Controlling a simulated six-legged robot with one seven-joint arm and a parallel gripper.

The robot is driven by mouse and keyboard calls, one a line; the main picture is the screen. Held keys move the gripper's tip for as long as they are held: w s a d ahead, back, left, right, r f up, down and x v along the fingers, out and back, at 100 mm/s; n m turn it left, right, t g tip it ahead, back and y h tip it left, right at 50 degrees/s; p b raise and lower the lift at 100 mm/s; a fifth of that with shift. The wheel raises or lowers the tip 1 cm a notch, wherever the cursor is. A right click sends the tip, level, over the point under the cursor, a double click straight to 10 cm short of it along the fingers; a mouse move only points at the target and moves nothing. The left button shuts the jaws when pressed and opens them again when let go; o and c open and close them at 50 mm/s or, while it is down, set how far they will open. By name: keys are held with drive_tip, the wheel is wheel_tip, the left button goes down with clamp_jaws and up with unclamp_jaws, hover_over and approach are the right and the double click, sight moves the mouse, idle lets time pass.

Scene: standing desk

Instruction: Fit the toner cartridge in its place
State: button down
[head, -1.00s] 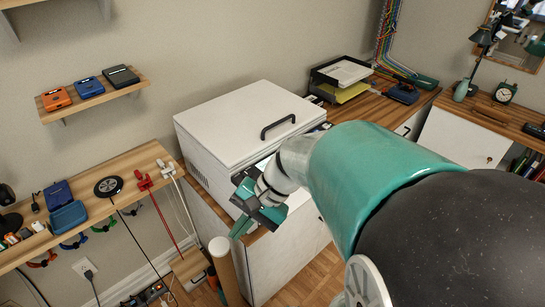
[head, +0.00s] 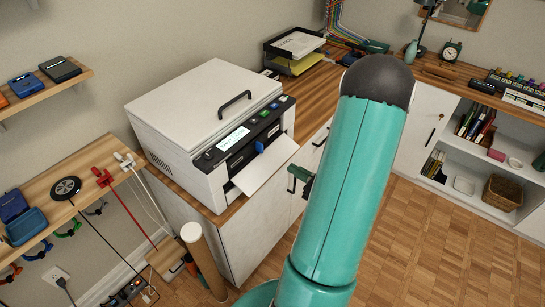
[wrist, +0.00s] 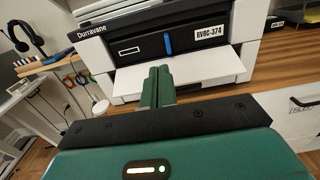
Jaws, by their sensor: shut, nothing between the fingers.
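The printer (head: 175,115) stands on the wooden counter with its grey lid down. The dark unit (wrist: 190,43) in its front has a blue tab (wrist: 168,42) and a white label reading BVBC-374; I take it to be the toner cartridge, sitting in the front opening. Whether it is fully seated cannot be told. The blue tab (head: 260,147) also shows in the head view. My gripper (wrist: 158,82) is shut and empty, its green fingers pointing at the printer front, apart from the dark unit. In the head view my arm hides most of the gripper.
A white flap (head: 266,165) sticks out from the printer's front. A paper tray (head: 296,45) stands behind on the counter. The floor at right is clear.

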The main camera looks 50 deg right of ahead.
sight(253, 146)
drive_tip(key=w, duration=0.9)
drive_tip(key=w+a, duration=0.1)
drive_tip(key=w, duration=0.3)
drive_tip(key=shift+w+a, duration=0.1)
drive_tip(key=shift+w, duration=0.2)
drive_tip(key=w, duration=0.3)
drive_tip(key=shift+w+a, duration=0.2)
drive_tip(key=shift+w, duration=0.05)
drive_tip(key=shift+r, duration=0.1)
drive_tip(key=shift+w, duration=0.1)
